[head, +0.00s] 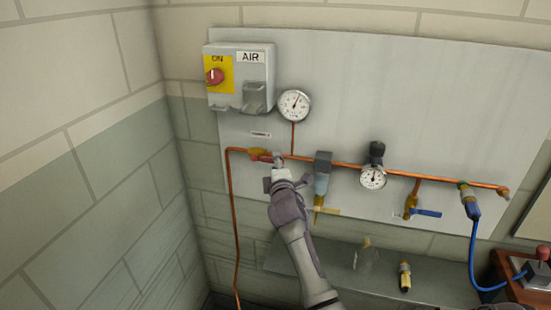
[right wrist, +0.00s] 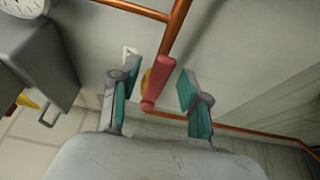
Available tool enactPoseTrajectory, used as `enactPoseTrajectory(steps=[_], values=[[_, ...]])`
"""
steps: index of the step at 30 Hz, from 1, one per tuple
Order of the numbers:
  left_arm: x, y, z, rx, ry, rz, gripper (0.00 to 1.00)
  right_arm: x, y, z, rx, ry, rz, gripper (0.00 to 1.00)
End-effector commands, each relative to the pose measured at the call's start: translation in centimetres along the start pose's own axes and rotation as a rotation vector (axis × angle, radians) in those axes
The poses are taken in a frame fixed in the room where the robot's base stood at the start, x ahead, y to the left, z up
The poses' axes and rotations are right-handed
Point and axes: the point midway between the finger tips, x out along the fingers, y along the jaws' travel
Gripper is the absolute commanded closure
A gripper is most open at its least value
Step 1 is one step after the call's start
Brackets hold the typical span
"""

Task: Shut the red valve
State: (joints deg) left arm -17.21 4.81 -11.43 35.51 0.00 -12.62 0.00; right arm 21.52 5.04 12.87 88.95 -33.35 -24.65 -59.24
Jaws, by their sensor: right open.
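The red valve is a brass body (head: 256,152) with a red lever handle (head: 262,158), set on a copper pipe on the wall panel. In the head view the lever lies roughly along the pipe, and my right gripper (head: 278,160) is at its right end, covering part of it. In the right wrist view the red handle (right wrist: 157,83) stands between the two open fingers of my right gripper (right wrist: 157,95), apart from both. The brass body is mostly hidden behind the handle there. My left gripper is not in view.
The copper pipe (head: 345,166) runs right past a filter (head: 322,172), a gauge with a black knob (head: 373,178) and a blue-handled valve (head: 427,212). Above are a switch box marked AIR (head: 240,77) and a round gauge (head: 294,105). A grey shelf (head: 325,262) is below.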

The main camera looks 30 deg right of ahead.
Motion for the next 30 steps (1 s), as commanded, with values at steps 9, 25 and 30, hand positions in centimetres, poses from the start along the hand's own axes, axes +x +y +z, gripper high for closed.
enactPoseTrajectory(steps=[9, 25, 30], values=[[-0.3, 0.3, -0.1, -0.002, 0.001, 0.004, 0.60, 1.8, 0.0, 0.0, 0.000, 0.000, 0.000, 0.54], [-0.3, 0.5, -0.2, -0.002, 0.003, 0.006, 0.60, 1.7, -0.1, 0.0, 0.000, 0.001, 0.000, 1.00], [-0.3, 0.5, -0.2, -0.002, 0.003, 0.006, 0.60, 1.7, -0.1, 0.0, 0.000, 0.001, 0.000, 1.00]])
